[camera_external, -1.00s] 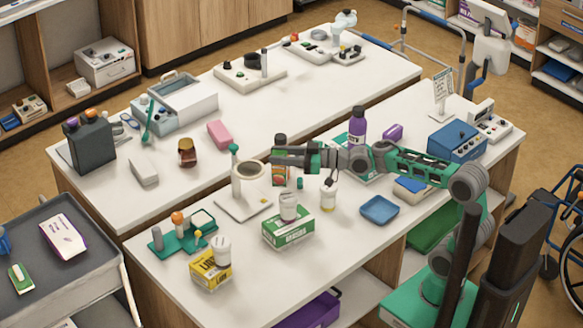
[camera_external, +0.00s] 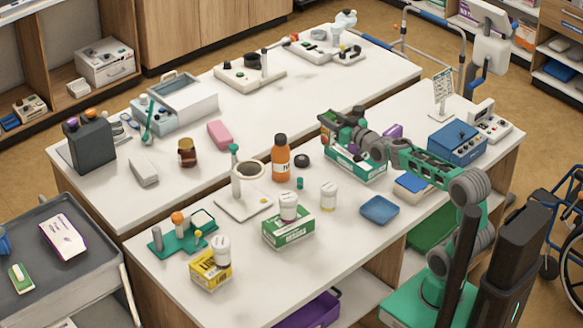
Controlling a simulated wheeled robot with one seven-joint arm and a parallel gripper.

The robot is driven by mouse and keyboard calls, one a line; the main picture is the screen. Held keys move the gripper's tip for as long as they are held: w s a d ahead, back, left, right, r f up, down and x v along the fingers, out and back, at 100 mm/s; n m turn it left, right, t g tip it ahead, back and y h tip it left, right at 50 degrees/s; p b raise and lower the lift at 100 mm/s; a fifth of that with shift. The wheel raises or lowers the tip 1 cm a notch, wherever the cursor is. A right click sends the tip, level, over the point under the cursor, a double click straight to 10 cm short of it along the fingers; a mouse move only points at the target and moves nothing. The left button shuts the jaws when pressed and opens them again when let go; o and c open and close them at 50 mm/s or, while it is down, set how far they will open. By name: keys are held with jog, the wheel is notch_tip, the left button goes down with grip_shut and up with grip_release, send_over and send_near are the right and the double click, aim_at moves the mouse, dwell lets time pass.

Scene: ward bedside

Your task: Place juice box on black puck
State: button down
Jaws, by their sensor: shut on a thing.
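The black puck (camera_external: 302,160) lies flat on the near table, just right of an orange bottle (camera_external: 281,158). Its top is bare. My gripper (camera_external: 333,122) is raised above the table, to the right of and beyond the puck in the picture. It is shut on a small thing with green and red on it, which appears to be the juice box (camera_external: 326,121). Most of that thing is hidden by the gripper, so its tilt cannot be told. It is apart from the puck.
A white-and-green box (camera_external: 350,163) stands below my gripper. A white bottle (camera_external: 329,196), a small green piece (camera_external: 300,183) and a ring-topped stand (camera_external: 248,172) are near the puck. A blue tray (camera_external: 380,209) lies to the right.

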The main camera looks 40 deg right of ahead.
jog(key=w+f, duration=1.3)
jog(key=w, duration=0.1)
jog(key=shift+d+f, duration=0.35)
jog(key=shift+f, duration=0.2)
jog(key=c, duration=1)
grip_release()
jog(key=shift+o, duration=0.2)
jog(key=shift+r, duration=0.1)
